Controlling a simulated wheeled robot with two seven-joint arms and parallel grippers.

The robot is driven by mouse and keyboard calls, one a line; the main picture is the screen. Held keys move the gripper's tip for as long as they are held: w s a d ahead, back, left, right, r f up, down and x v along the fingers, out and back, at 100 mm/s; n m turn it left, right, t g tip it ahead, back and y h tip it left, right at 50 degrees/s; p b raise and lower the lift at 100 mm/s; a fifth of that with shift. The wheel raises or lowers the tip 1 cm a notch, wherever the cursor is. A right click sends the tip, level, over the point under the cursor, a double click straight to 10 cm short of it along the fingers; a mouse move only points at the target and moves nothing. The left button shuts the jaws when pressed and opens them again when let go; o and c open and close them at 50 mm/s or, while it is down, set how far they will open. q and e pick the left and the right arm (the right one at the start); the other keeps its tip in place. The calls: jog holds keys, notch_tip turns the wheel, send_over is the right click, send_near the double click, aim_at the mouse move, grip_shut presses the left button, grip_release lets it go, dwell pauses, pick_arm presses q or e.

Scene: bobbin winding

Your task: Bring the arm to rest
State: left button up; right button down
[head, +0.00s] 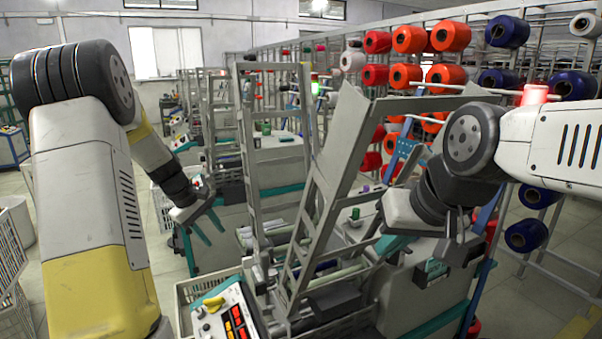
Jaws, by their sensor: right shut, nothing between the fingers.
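My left arm comes in from the left and bends down at its black elbow. My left gripper (208,228) hangs left of the winding machine, with its two teal fingers apart and nothing visible between them. My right arm reaches in from the right. My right gripper (388,246) is over the right part of the winding machine (408,290), shut and empty, with its teal fingers partly hidden by the wrist. I cannot tell whether it touches the machine.
A tilted grey metal frame (338,165) rises between my grippers. A control panel (228,315) with red displays stands in front. A rack with red bobbins (450,36) and blue bobbins (507,32) is at right. A wire basket (10,250) stands at far left. Floor shows at lower right.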

pick_arm(q)
jog(key=s+d+r+m+t+y, duration=0.1)
jog(key=s+d+r+m, duration=0.35)
jog(key=s+r, duration=0.4)
jog(key=s+d+r+m+t, duration=0.1)
jog(key=s+d+r+m, duration=0.2)
jog(key=s+d+r, duration=0.5)
jog(key=s+m+t, duration=0.1)
jog(key=s+m, duration=0.2)
jog(key=s, duration=0.8)
jog(key=shift+s+a+m+y, duration=0.3)
jog(key=shift+s+a+m, duration=0.05)
jog(key=shift+s+a, duration=0.1)
jog(key=shift+f, duration=0.1)
